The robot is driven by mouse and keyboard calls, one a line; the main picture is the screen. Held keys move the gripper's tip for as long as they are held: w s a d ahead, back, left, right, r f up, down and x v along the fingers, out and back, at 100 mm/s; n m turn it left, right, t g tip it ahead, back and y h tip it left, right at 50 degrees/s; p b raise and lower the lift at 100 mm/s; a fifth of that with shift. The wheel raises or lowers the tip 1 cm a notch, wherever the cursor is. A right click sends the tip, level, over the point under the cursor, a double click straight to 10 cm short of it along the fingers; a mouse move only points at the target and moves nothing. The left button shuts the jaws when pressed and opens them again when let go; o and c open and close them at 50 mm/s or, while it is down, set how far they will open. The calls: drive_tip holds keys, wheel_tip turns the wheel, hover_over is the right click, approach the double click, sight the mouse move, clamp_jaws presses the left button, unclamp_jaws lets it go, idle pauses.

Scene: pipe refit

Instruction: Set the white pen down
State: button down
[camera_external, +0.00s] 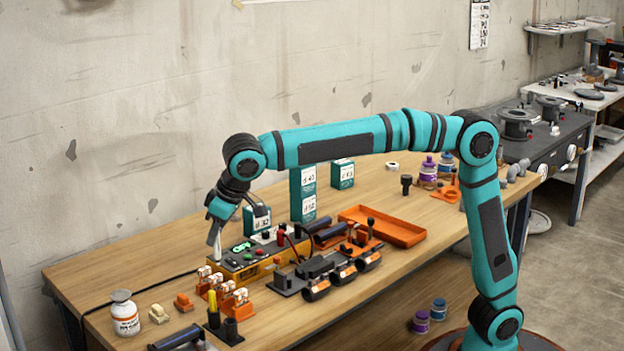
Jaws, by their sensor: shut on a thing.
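My gripper (218,218) points down over the left part of the workbench (175,243). It is shut on the white pen (217,243), a pale, roughly upright stick below the jaws. The pen is at the left end of a yellow-and-dark control box (250,262) with green and red buttons. I cannot tell whether the pen's lower end touches anything. The jaws hide its upper end.
Several orange holders with white-topped parts (228,295) stand in front of the box. A white bottle (125,313) is at the left. Green boxes (303,193) stand behind, and an orange tray (385,228) lies to the right. The back left bench is clear.

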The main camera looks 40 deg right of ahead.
drive_tip(key=w+d+m+h, duration=0.3)
drive_tip(key=w+d+m, duration=0.4)
drive_tip(key=w+d, duration=2.6)
drive_tip(key=w+d+m+h, duration=0.15)
drive_tip(key=w+d, duration=0.25)
drive_tip(key=d, duration=1.1)
drive_tip(key=w+d+m, duration=0.3)
drive_tip(key=w+d, duration=0.1)
drive_tip(key=d, duration=1.1)
drive_tip(key=s+d+m+g+h, duration=0.1)
drive_tip(key=s+d+m, duration=0.2)
drive_tip(key=d, duration=1.7)
drive_tip(key=s+d+m+h, duration=0.15)
drive_tip(key=s+d, duration=0.25)
drive_tip(key=d, duration=1.6)
drive_tip(key=shift+m+y, duration=0.3)
drive_tip(key=shift+y, duration=0.2)
drive_tip(key=shift+w+d+f, duration=0.1)
drive_tip(key=shift+w+f, duration=0.05)
drive_tip(key=shift+f, duration=7.5)
drive_tip(key=shift+f, duration=0.1)
